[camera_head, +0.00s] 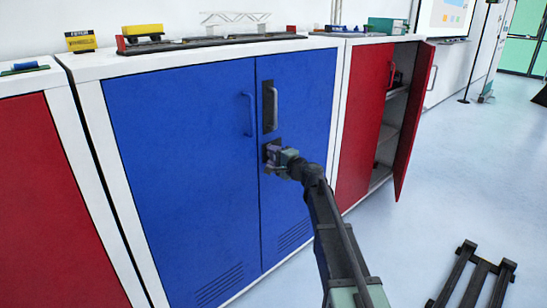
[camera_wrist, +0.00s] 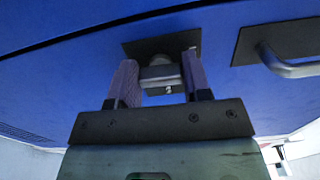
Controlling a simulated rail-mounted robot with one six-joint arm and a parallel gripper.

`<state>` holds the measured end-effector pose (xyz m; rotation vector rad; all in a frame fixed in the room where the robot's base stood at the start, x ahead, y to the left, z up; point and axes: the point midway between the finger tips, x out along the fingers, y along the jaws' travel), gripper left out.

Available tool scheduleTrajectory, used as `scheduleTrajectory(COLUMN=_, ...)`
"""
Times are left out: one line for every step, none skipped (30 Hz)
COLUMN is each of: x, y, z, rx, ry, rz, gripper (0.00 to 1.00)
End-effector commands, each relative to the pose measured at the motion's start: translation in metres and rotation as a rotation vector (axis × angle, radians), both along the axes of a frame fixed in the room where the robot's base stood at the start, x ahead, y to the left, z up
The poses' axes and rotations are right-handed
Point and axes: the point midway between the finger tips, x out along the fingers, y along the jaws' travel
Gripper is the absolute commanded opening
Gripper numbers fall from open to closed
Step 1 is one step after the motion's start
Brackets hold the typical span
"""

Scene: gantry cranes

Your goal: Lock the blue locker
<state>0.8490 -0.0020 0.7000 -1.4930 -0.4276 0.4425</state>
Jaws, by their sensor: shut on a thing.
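The blue locker (camera_head: 190,160) stands in the middle of the head view with both doors closed. A handle (camera_head: 270,107) on a dark plate sits on the right door, and it also shows at the right of the wrist view (camera_wrist: 290,65). Below it is a small dark lock plate (camera_wrist: 140,45). My gripper (camera_head: 276,156) is at this plate. In the wrist view my gripper (camera_wrist: 160,80) has its two fingers on either side of a small grey metal piece, the key or lock knob (camera_wrist: 160,75), and is shut on it. The fingers partly hide the plate.
A red locker (camera_head: 362,110) on the right has one door (camera_head: 414,120) standing open. Another red locker (camera_head: 55,210) is at the left. Model cranes and vehicles (camera_head: 143,32) stand on top of the lockers. A dark frame (camera_head: 475,280) lies on the floor at lower right.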

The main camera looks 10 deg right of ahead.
Motion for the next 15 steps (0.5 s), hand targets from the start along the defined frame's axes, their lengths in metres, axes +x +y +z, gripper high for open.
scheduleTrajectory(x=-0.0002, y=0.0, z=-0.0003, rx=-0.012, ry=-0.007, rz=0.0, gripper=0.21)
scheduleTrajectory(x=-0.0001, y=0.0, z=-0.0003, rx=-0.019, ry=-0.012, rz=0.0, gripper=0.21)
scheduleTrajectory(x=-0.0002, y=0.0, z=-0.0003, rx=-0.025, ry=-0.016, rz=0.0, gripper=0.21)
scheduleTrajectory(x=-0.0001, y=0.0, z=-0.0003, rx=-0.03, ry=-0.019, rz=0.0, gripper=0.21)
scheduleTrajectory(x=-0.0001, y=0.0, z=-0.0003, rx=-0.034, ry=-0.021, rz=0.0, gripper=0.21)
scheduleTrajectory(x=-0.0002, y=0.0, z=-0.0003, rx=-0.038, ry=-0.024, rz=0.0, gripper=0.21)
scheduleTrajectory(x=-0.0002, y=0.0, z=-0.0003, rx=-0.04, ry=-0.025, rz=0.0, gripper=0.21)
scheduleTrajectory(x=-0.0002, y=0.0, z=-0.0003, rx=-0.042, ry=-0.026, rz=0.0, gripper=0.21)
scheduleTrajectory(x=-0.0001, y=0.0, z=-0.0003, rx=-0.043, ry=-0.027, rz=0.0, gripper=0.21)
scheduleTrajectory(x=-0.0001, y=0.0, z=-0.0003, rx=-0.044, ry=-0.028, rz=0.0, gripper=0.21)
scheduleTrajectory(x=-0.0001, y=0.0, z=-0.0003, rx=-0.044, ry=-0.028, rz=0.0, gripper=0.21)
scheduleTrajectory(x=-0.0001, y=0.0, z=-0.0003, rx=-0.044, ry=-0.028, rz=0.0, gripper=0.21)
scheduleTrajectory(x=-0.0001, y=0.0, z=-0.0003, rx=-0.044, ry=-0.028, rz=0.0, gripper=0.21)
scheduleTrajectory(x=-0.0001, y=0.0, z=-0.0003, rx=-0.044, ry=-0.028, rz=0.0, gripper=0.21)
scheduleTrajectory(x=-0.0001, y=0.0, z=-0.0003, rx=-0.044, ry=-0.028, rz=0.0, gripper=0.21)
